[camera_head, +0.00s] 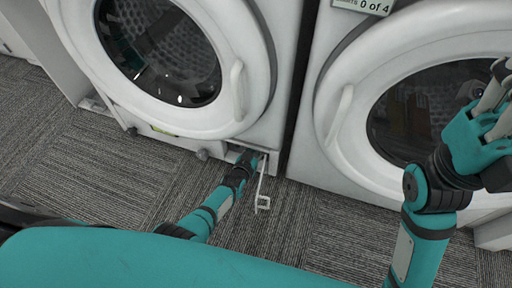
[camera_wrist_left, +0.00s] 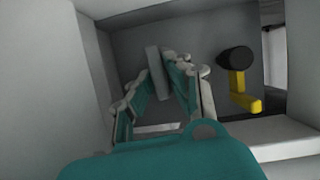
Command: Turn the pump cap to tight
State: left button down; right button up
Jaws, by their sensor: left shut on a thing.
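My left gripper (camera_head: 248,162) reaches into the small opening low at the front of the left washing machine. In the left wrist view its two teal fingers (camera_wrist_left: 160,84) close from both sides on an upright grey bar, which looks like the grip of the pump cap (camera_wrist_left: 154,62). The bar stands slightly tilted. The rest of the cap is hidden behind the fingers, and no tight mark shows. My right gripper (camera_head: 490,112) is raised in front of the right machine's door, apart from the cap. I cannot tell how far its fingers are open.
A yellow bent piece with a black round end (camera_wrist_left: 236,62) sits beside my left fingers inside the recess. A thin white flap (camera_head: 262,185) hangs from the opening toward the carpet. The right washing machine (camera_head: 312,150) stands close by. The carpet in front is clear.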

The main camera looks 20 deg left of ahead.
pick_arm(q)
jog(key=shift+m+y, duration=0.3)
jog(key=shift+m, duration=0.1)
dwell(0.3)
jog(key=c, duration=1.3)
grip_release()
